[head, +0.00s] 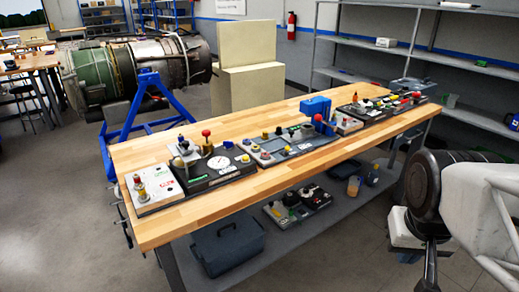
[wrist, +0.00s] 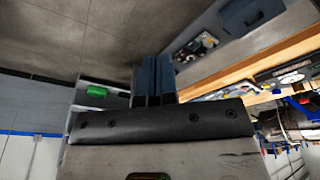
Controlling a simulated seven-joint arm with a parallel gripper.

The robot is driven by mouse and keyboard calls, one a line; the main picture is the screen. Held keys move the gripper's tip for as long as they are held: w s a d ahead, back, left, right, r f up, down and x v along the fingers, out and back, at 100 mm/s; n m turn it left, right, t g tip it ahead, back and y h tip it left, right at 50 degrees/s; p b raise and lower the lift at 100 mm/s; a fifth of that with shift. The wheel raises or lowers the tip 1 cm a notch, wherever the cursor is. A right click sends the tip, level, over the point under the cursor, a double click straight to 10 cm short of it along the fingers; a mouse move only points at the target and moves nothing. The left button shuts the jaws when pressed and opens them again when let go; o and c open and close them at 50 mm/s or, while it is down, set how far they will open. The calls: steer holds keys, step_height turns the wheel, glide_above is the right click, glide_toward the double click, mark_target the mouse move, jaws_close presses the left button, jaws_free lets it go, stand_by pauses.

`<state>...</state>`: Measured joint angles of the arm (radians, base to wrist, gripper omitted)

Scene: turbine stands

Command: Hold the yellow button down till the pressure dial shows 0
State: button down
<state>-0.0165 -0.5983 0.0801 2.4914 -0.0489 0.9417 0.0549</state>
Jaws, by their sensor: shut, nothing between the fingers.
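A round white dial (head: 218,161) sits on a dark panel near the left end of the wooden bench. A small yellow knob or button (head: 140,189) stands on the white box at the bench's left end. Other small yellow parts show on panels further right, and I cannot tell which is the task's button. The dial's reading is too small to make out. In the wrist view my gripper (wrist: 153,82) has its two dark blue fingers together, empty, over the floor and away from the bench. My arm is at the right of the head view, apart from the panels.
The wooden bench top (head: 190,220) carries several panels in a row, with red-topped knobs standing up. A blue block (head: 315,107) stands near the middle. The lower shelf holds a dark case (head: 228,246) and another panel (head: 298,205). Metal shelving (head: 400,58) stands behind. The floor is clear in front.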

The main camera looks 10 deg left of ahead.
steer(key=w+a+r+h, duration=0.1)
steer(key=w+a+r, duration=0.1)
steer(key=w, duration=0.6)
steer(key=w+a+r+h, duration=0.1)
steer(key=w+a+r, duration=0.15)
steer(key=w, duration=0.65)
steer(key=n+t+h, duration=0.3)
steer(key=t, duration=0.2)
glide_above(244, 157)
step_height(244, 157, down, 9)
steer(key=shift+w+a+f, duration=0.1)
steer(key=shift+w+f, duration=0.05)
steer(key=shift+f, duration=0.15)
steer(key=shift+f, duration=4.3)
steer(key=shift+f, duration=0.55)
